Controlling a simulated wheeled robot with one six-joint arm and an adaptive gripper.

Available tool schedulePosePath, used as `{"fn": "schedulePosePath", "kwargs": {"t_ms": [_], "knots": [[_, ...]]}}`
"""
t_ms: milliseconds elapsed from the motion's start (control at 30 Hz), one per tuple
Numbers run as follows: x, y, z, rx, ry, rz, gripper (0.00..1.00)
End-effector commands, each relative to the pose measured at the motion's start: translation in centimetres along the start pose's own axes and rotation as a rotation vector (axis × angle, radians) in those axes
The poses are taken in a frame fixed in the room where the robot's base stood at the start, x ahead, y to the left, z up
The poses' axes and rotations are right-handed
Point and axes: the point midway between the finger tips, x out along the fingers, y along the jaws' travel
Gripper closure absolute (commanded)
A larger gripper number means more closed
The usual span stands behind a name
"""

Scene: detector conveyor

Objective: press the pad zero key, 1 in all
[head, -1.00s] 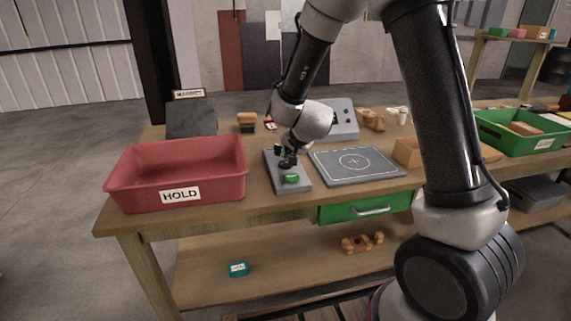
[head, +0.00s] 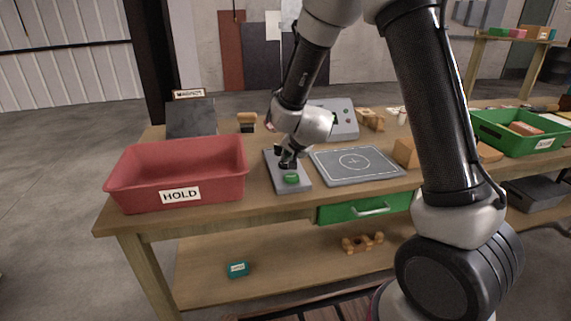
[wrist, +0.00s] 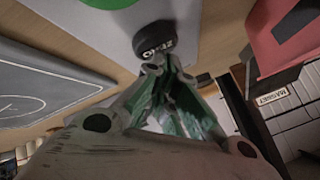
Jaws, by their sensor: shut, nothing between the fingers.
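The grey pad (head: 300,187) lies on the bench between the red bin and the flat plate. A green button (head: 291,179) sits at its near end and shows at the top edge of the wrist view (wrist: 108,2). The dark round zero key (wrist: 153,38), with pale lettering, stands on the pad beside it. My gripper (wrist: 163,70) is shut and empty, with its fingertips at the key's lower edge in the wrist view. I cannot tell whether they touch it. In the head view my gripper (head: 288,163) is over the pad and hides the key.
A red HOLD bin (head: 130,193) stands left of the pad. A grey plate with a circle mark (head: 335,178) lies close on the right. A grey box with buttons (head: 343,122) is behind, and a green tray (head: 495,138) is far right.

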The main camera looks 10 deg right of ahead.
Motion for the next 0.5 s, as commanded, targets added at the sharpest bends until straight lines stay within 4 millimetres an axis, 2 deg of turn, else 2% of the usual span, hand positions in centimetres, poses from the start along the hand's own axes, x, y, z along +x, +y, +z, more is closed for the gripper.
{"fn": "schedulePosePath", "kwargs": {"t_ms": [500], "knots": [[0.37, 0.27, 0.29, 0.000, -0.001, 0.000, 1.00]]}}
